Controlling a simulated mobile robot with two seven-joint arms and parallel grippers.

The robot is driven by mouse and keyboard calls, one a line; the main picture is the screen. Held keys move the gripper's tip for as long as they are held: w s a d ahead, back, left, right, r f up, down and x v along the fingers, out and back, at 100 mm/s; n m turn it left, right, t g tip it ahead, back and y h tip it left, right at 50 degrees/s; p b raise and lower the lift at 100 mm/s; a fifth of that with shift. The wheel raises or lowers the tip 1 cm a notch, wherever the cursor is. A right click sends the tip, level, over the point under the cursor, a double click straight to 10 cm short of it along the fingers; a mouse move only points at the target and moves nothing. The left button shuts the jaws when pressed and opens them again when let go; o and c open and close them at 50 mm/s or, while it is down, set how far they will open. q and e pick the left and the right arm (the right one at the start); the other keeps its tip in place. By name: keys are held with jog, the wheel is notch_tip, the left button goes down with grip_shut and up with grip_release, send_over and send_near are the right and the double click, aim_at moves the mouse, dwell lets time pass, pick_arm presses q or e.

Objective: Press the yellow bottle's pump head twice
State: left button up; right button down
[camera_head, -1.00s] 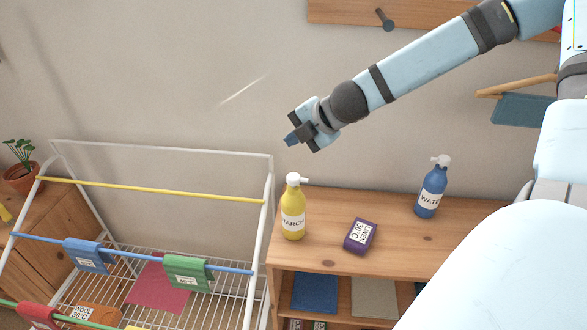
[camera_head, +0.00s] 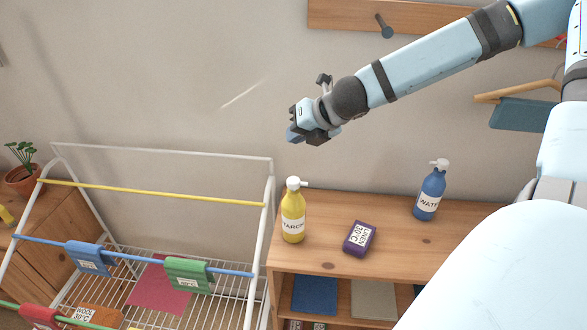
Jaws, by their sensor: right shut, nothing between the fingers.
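The yellow bottle (camera_head: 293,219) stands upright near the left end of the wooden shelf unit. Its label is only partly readable. My right gripper (camera_head: 294,134) is shut and empty. It shows above the pump head, with a clear gap between them in the picture. My left gripper is not in view.
A blue bottle (camera_head: 430,190) with a white head stands at the right on the shelf top (camera_head: 400,238). A purple box (camera_head: 359,238) lies between the bottles. A white drying rack (camera_head: 262,225) with coloured rails stands close at left. A peg board (camera_head: 345,14) is on the wall.

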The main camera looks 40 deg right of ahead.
jog(key=b, duration=0.8)
send_over(296, 179)
notch_tip(296, 179, down, 8)
jog(key=shift+a+f, duration=0.1)
jog(key=shift+f, duration=0.2)
jog(key=shift+f, duration=0.1)
dwell(1.4)
jog(key=shift+f+b, duration=0.45)
